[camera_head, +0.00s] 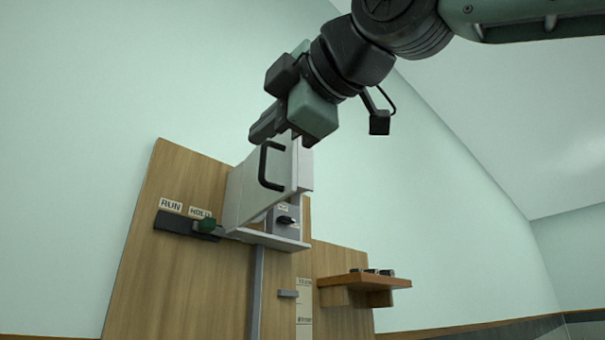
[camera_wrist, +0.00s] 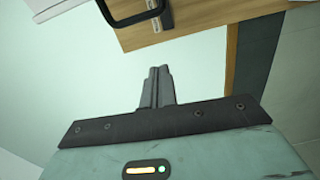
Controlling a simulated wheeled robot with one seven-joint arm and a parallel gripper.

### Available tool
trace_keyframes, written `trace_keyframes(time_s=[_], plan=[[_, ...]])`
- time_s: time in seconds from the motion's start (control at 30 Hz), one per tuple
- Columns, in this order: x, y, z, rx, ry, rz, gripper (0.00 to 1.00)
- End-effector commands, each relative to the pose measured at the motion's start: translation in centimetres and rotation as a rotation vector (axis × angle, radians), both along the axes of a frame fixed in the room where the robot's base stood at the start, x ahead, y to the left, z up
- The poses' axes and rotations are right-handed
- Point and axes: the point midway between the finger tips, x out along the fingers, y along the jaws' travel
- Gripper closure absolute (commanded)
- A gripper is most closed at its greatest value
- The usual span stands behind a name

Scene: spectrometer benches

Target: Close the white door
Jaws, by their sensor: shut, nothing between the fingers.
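The white door (camera_head: 250,188) with a black C-shaped handle (camera_head: 270,166) belongs to a small white box on the wooden panel. It stands open at an angle, and a grey unit with a dark knob (camera_head: 287,220) shows beside it. My gripper (camera_head: 256,137) is by the door's top edge, above the handle in the picture; I cannot tell whether it touches the door. In the wrist view its fingers (camera_wrist: 158,72) are together and empty. The handle (camera_wrist: 133,17) shows at the top there, apart from the fingertips.
A grey post runs below the box. A wooden shelf (camera_head: 345,281) with small dark items juts out at right. The air right of the door is clear.

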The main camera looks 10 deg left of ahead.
Motion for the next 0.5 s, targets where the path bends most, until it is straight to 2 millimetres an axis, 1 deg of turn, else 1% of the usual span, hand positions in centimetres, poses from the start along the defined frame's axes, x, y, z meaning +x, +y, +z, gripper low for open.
trace_keyframes(time_s=[0.1, 0.23, 0.37, 0.5], plan=[[-0.4, -0.2, 1.3, 0.006, -0.042, 0.003, 1.00], [0.3, 0.5, 1.6, 0.005, -0.046, 0.003, 1.00], [1.7, 2.1, 1.7, 0.004, -0.044, 0.003, 1.00], [3.6, 4.3, 1.8, 0.004, -0.043, 0.004, 1.00]])
